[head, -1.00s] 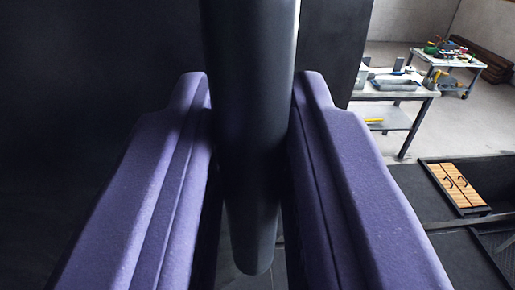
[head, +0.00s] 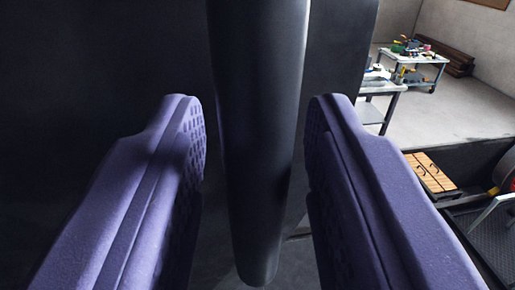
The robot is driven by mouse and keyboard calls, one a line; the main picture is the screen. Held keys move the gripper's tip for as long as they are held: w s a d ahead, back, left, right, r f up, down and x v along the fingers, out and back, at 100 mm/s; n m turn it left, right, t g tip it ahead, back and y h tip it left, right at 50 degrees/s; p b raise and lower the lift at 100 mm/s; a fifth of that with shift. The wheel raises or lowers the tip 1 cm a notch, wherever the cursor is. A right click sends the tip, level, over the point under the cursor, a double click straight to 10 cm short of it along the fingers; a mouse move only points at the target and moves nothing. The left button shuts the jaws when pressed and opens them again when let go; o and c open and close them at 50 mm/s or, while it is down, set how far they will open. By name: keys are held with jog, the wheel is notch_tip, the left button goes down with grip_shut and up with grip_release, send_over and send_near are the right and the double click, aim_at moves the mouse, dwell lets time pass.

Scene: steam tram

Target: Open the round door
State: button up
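My gripper (head: 256,110) shows as two purple fingers spread apart. A thick, dark, rounded bar (head: 258,200) hangs upright between them, with its lower end in view and its top cut off by the frame. Narrow gaps show between the bar and the finger pads, and the textured pads are partly visible, so the fingers look open around the bar. A broad dark surface (head: 100,60) fills the left and continues behind the bar to a right edge (head: 345,70). It may be the round door; no round outline shows. Whether the bar is its handle I cannot tell.
At the right, beyond the dark surface, a table (head: 390,88) and a wheeled cart (head: 415,60) with small items stand on a pale floor. A slatted wooden piece (head: 430,175) and a pale frame (head: 490,215) lie lower right, near dark flooring.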

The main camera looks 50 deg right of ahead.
jog(key=v, duration=0.8)
dwell(0.5)
